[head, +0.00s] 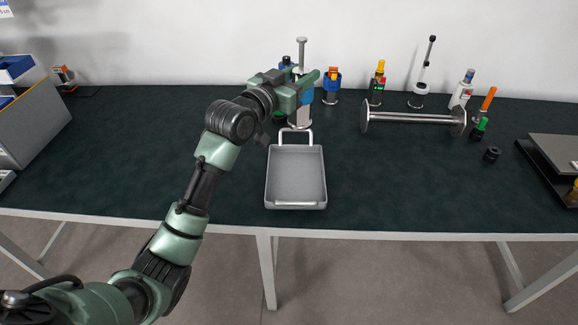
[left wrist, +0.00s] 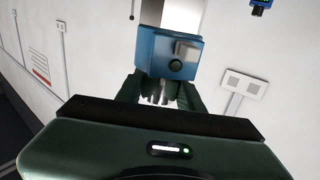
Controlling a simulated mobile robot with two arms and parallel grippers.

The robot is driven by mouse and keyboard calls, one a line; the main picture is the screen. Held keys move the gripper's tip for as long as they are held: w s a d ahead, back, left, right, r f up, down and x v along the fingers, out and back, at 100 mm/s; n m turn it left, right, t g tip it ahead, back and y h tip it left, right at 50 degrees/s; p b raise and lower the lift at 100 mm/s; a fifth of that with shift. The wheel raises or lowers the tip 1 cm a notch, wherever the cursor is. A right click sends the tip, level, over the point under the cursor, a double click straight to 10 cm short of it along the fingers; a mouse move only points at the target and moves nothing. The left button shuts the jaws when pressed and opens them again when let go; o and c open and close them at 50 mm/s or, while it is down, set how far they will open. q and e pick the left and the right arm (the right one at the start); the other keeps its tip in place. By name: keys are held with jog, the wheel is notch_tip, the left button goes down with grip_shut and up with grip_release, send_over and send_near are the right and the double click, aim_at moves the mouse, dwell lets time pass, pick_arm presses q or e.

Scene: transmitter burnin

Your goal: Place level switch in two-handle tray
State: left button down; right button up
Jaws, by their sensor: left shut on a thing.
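My left gripper (head: 312,82) reaches over the back of the table, just beyond the two-handle tray. It is shut on a blue-housed device (head: 307,97), which looks like the level switch. In the left wrist view the device (left wrist: 168,55) shows a blue box with a grey block and a dark round plug, between my fingers (left wrist: 158,92). Its lower part is mostly hidden. The two-handle tray (head: 296,175) is grey, shallow and empty, with handles at its far and near ends. My right gripper is in neither view.
A pale stem with a cap (head: 302,50) rises behind my gripper; whether it belongs to the held device I cannot tell. A blue-orange device (head: 332,84) stands close to the right. A metal spool-like bar (head: 415,118) lies farther right. The table around the tray is clear.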

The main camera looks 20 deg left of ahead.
aim_at(301, 123)
pick_arm(q)
notch_tip(301, 123, down, 14)
jog(key=shift+w+r, duration=0.1)
notch_tip(301, 123, down, 5)
jog(key=shift+d+r+b, duration=0.1)
jog(key=shift+b, duration=0.2)
jog(key=c, duration=0.9)
grip_release()
jog(key=shift+f, duration=0.25)
